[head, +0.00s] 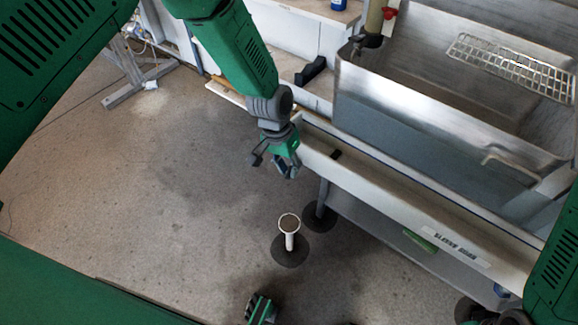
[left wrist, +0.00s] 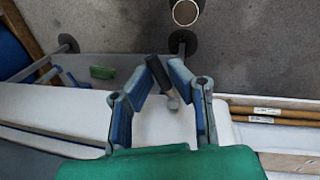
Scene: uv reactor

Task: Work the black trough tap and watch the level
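The black tap (head: 336,154) is a small dark piece on the pale rail in front of the steel trough (head: 395,120). In the left wrist view the black tap (left wrist: 158,72), with a light rounded end, shows between the fingers. My left gripper (head: 275,166) hangs left of the tap, with a gap between them in the head view. Its fingers (left wrist: 164,64) are apart and angled inward; I see no clear grip on the tap. I cannot make out a water level in the trough.
A white pipe with a round open top (head: 289,224) rises from the floor below the rail. A wire rack (head: 512,66) lies across the trough's back. A black bracket (head: 311,71) stands left of the trough. The floor at left is mostly clear.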

